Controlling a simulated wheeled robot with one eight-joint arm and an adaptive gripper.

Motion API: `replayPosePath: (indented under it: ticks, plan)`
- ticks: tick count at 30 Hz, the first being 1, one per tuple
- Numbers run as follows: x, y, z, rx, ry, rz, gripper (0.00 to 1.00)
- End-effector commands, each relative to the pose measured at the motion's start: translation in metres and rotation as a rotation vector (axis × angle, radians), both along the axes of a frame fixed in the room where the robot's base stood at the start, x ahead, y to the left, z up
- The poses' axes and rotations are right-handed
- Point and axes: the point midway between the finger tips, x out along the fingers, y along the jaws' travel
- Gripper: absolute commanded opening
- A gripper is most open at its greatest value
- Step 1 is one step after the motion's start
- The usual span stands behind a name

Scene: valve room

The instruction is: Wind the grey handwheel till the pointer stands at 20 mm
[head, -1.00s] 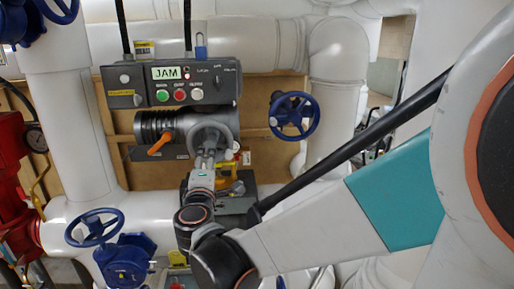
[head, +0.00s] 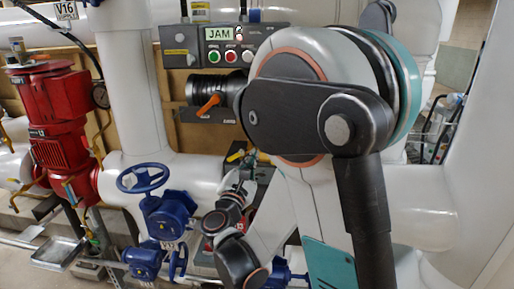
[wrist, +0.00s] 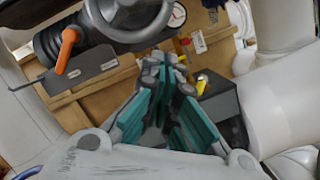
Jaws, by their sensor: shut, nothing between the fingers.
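The grey handwheel (wrist: 135,15) shows at the top of the wrist view, cut off by the frame edge. Beside it is a black ribbed housing (wrist: 60,45) with an orange lever (wrist: 67,50). My gripper (wrist: 170,68) is shut and empty, its teal-lined fingers below and right of the wheel, apart from it in the picture. In the head view my arm hides the wheel, while the ribbed housing (head: 218,83) and orange lever (head: 208,104) show. I cannot make out the pointer or its mm scale in either view.
The control box (head: 205,45) above has a display reading JAM. A blue handwheel (head: 143,178) and red pump (head: 60,140) stand at left. White pipes (wrist: 285,100) close in the right side of the wrist view.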

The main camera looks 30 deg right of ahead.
Motion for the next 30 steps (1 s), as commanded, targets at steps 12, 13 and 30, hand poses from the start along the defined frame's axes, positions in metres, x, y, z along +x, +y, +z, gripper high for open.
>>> replayPosePath:
  ticks: [12, 13, 30]
  plan:
    - [0.055, -0.051, 0.014, 0.002, 0.000, -0.003, 0.00]
    - [0.059, -0.055, 0.015, 0.003, -0.001, -0.003, 0.00]
    - [0.055, -0.081, 0.052, 0.003, -0.001, 0.001, 0.00]
